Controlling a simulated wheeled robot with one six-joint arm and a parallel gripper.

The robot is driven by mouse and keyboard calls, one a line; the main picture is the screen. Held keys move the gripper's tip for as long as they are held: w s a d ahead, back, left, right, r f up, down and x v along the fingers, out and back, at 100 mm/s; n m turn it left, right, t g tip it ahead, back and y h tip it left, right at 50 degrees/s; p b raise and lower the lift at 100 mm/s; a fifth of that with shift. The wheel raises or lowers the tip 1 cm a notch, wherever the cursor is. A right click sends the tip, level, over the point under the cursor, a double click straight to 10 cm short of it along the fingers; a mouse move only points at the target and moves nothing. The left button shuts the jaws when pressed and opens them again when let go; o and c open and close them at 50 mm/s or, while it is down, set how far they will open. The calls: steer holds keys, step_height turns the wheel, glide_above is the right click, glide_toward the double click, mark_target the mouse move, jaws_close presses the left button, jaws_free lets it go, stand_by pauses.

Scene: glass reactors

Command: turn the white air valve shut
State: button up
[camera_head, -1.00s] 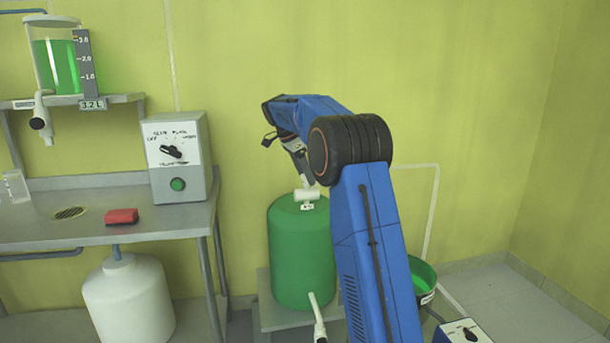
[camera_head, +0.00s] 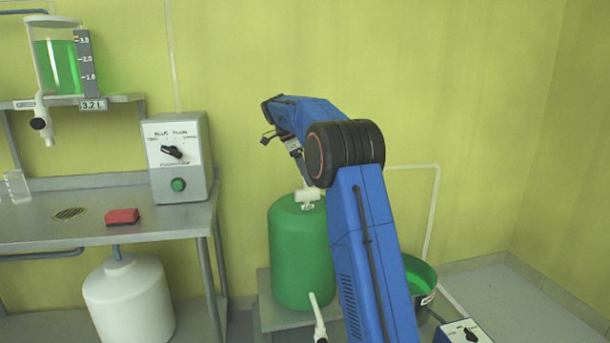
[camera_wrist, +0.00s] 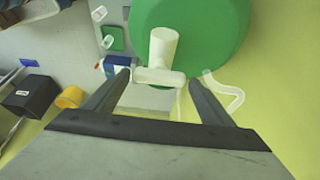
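The white air valve (camera_head: 308,196) sits on top of the green tank (camera_head: 298,255) in the head view. In the wrist view the valve (camera_wrist: 161,62) shows as a white T shape, its crossbar lying across the gap between my fingers, against the green tank (camera_wrist: 212,30). My gripper (camera_wrist: 159,80) is open, with one dark finger on each side of the crossbar.
A metal bench (camera_head: 150,220) with a control box (camera_head: 177,157) and a red block (camera_head: 122,216) stands left of the tank. A white jug (camera_head: 128,300) is under it. A green bucket (camera_head: 420,278) is partly behind my arm. Yellow wall lies close behind the tank.

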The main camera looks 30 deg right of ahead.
steer(key=shift+o, duration=0.3)
steer(key=v, duration=1.2)
stand_by(0.3)
steer(key=s+a+f+n+t+y, duration=0.1)
steer(key=s+a+n, duration=0.25)
steer(key=s, duration=0.55)
steer(key=s+a+n+t, duration=0.1)
steer(key=s+a+n, duration=0.3)
steer(key=s, duration=0.5)
steer(key=s+a+f+n+t+y, duration=0.15)
steer(key=s+n, duration=0.35)
steer(key=s, duration=0.5)
steer(key=s+a+f+n+t+y, duration=0.1)
steer(key=s+a+f+n, duration=0.3)
steer(key=s+f, duration=0.6)
steer(key=s+a+f+n+t, duration=0.1)
steer(key=s+a+f+n, duration=0.2)
steer(key=s+f, duration=0.8)
steer(key=s+n, duration=0.2)
steer(key=s, duration=0.3)
steer(key=shift+a+y, duration=0.35)
